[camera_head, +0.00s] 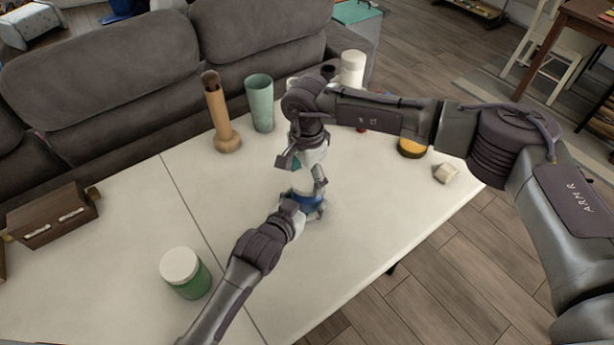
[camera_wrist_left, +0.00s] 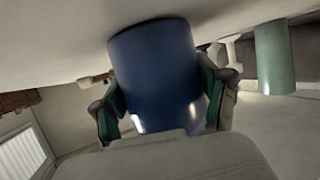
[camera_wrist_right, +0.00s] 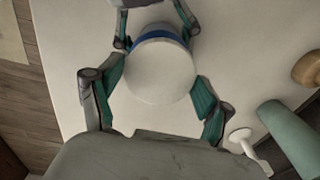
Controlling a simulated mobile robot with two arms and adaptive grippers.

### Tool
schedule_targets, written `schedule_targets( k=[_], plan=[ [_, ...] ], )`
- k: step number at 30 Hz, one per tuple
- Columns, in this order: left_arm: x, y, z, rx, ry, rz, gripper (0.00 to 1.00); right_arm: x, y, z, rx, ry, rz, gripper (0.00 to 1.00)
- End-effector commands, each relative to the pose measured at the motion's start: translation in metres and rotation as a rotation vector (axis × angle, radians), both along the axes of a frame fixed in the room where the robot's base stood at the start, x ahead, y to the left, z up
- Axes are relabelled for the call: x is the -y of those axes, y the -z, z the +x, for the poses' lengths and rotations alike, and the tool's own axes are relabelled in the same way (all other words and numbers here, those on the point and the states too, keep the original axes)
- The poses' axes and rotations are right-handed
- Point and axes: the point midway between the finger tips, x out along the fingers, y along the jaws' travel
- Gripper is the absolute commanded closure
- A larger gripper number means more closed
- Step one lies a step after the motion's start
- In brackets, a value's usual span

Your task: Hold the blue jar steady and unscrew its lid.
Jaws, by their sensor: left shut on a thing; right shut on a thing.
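The blue jar (camera_head: 307,199) stands upright near the middle of the white table, partly hidden by my grippers. In the left wrist view its blue body (camera_wrist_left: 155,75) fills the space between the fingers of my left gripper (camera_wrist_left: 165,92), which is shut on it from the side. The white round lid (camera_wrist_right: 160,72) is seen from above in the right wrist view, with a blue rim of the jar showing behind it. My right gripper (camera_wrist_right: 155,92) comes from above and is shut on the lid, one finger on each side. The lid sits on the jar.
A green jar with a white lid (camera_head: 181,264) stands at the front left. A wooden pepper mill (camera_head: 220,120) and a green cup (camera_head: 260,103) stand at the back. A wooden box (camera_head: 52,218) is at the left. A small pale block (camera_head: 446,173) lies near the right edge.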

Motion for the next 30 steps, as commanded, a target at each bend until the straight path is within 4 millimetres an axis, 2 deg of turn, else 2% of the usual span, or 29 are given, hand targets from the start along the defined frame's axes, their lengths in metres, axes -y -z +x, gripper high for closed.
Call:
schedule_targets(
  k=[10, 23, 30],
  plan=[
    [0.000, 0.000, 0.000, 0.000, 0.000, 0.000, 1.00, 0.000, -0.013, 0.000, 0.001, 0.001, 0.001, 0.63],
    [0.000, 0.000, 0.000, 0.000, 0.000, 0.000, 1.00, 0.000, -0.016, 0.000, 0.001, 0.001, 0.001, 0.63],
    [0.000, 0.000, 0.000, 0.000, 0.000, 0.000, 1.00, 0.000, -0.043, 0.001, 0.002, -0.001, 0.000, 0.63]
  ],
)
